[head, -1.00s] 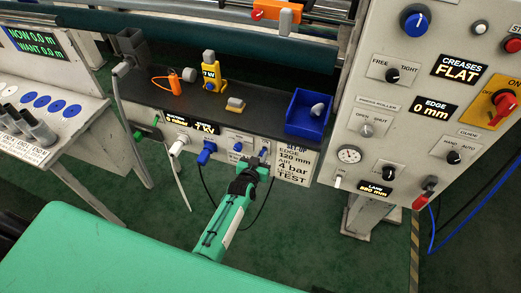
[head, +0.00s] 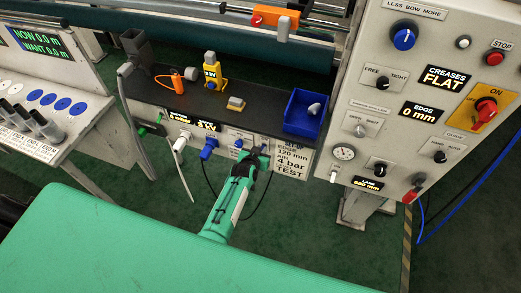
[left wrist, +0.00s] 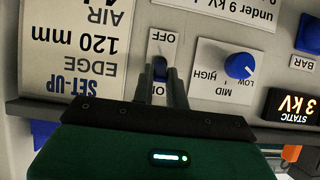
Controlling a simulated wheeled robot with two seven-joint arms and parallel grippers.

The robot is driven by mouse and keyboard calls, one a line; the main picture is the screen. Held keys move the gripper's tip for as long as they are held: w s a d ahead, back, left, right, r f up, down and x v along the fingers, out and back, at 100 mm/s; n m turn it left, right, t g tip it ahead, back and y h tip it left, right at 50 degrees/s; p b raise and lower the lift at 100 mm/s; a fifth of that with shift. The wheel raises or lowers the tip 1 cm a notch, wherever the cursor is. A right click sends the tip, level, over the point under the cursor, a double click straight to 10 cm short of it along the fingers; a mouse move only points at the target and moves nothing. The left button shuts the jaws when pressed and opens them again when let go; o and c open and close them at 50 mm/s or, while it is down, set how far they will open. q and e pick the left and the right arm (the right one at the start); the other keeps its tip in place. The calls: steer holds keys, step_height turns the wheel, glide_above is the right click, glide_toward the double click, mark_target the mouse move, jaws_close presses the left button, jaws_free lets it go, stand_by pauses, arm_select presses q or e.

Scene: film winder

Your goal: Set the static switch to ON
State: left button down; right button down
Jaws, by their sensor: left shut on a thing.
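In the head view my left gripper (head: 256,154) reaches up to the front panel under the black shelf and covers the switch. Which way the lever tilts is hard to tell. My right gripper is in neither view.
Beside the switch is a blue LOW/MID/HIGH knob (left wrist: 239,66), and a display (left wrist: 293,107) reads STATIC 3 kV. A set-up sign (head: 289,158) is right of the gripper. Above, the shelf carries a blue bin (head: 304,114). A large control panel (head: 385,145) stands to the right.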

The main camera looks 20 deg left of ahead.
arm_select(q)
steer(key=c, duration=1.4)
jaws_free()
steer(key=b+v, duration=0.1)
steer(key=v, duration=1.2)
steer(key=shift+s+r, duration=0.25)
steer(key=shift+s, duration=0.05)
steer(key=s+d+f+g, duration=0.1)
steer(key=s+f+g, duration=0.1)
steer(key=s+f, duration=0.5)
steer(key=s+f+m+g, duration=0.1)
steer(key=s+f+g, duration=0.15)
steer(key=f, duration=0.75)
steer(key=s+d+f+g, duration=0.1)
steer(key=s+f, duration=0.5)
steer(key=f, duration=0.3)
steer(key=s+a+f+g, duration=0.2)
steer(key=s+f, duration=0.3)
steer(key=s, duration=0.5)
steer(key=s+a+f+g, duration=0.2)
steer(key=s+f, duration=0.3)
steer(key=s, duration=0.5)
steer(key=s+a+f+m+g, duration=0.1)
steer(key=s+a+f, duration=0.3)
steer(key=s, duration=0.6)
steer(key=shift+s+a+f+g, duration=0.2)
steer(key=shift+a+f+g, duration=0.15)
steer(key=shift+f+g, duration=0.15)
